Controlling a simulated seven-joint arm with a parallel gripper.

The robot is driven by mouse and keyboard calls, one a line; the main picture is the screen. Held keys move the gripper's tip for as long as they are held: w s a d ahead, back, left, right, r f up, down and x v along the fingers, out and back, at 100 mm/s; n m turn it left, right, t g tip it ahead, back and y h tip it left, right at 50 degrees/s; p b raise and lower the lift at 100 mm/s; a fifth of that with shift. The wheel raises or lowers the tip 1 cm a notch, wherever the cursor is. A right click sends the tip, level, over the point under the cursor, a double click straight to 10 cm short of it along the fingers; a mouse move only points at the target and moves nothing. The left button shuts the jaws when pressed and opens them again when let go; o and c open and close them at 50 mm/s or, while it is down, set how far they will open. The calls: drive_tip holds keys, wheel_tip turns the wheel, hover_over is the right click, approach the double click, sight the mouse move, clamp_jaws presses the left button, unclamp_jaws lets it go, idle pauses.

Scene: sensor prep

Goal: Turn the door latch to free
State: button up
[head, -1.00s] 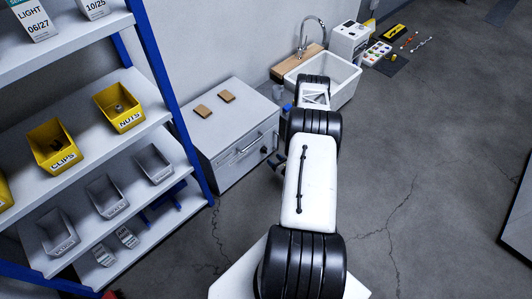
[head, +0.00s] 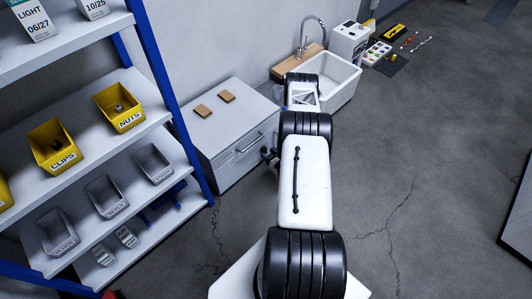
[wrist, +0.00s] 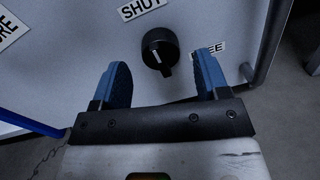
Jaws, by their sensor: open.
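The door latch (wrist: 160,50) is a round black knob with a white pointer line on the grey cabinet's front, in the wrist view. A label reading SHUT (wrist: 142,8) is above it. A partly hidden label ending in EE (wrist: 212,48) is at its right. The pointer line faces downward in the picture, toward neither label. My gripper (wrist: 160,82) is open, its two blue-padded fingers apart, with the knob just beyond and between the tips. I cannot tell whether they touch it. In the head view my gripper (head: 270,156) is mostly hidden by my arm, near the cabinet front (head: 232,160).
The cabinet has a long bar handle (wrist: 270,40) right of the latch. Two brown pads (head: 215,103) lie on its top. A shelf rack (head: 165,100) with bins stands left, a white sink (head: 335,85) beyond. Open floor lies to the right.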

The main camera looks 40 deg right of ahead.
drive_tip(key=shift+w+d, duration=0.1)
drive_tip(key=shift+w, duration=1.05)
drive_tip(key=c, duration=0.9)
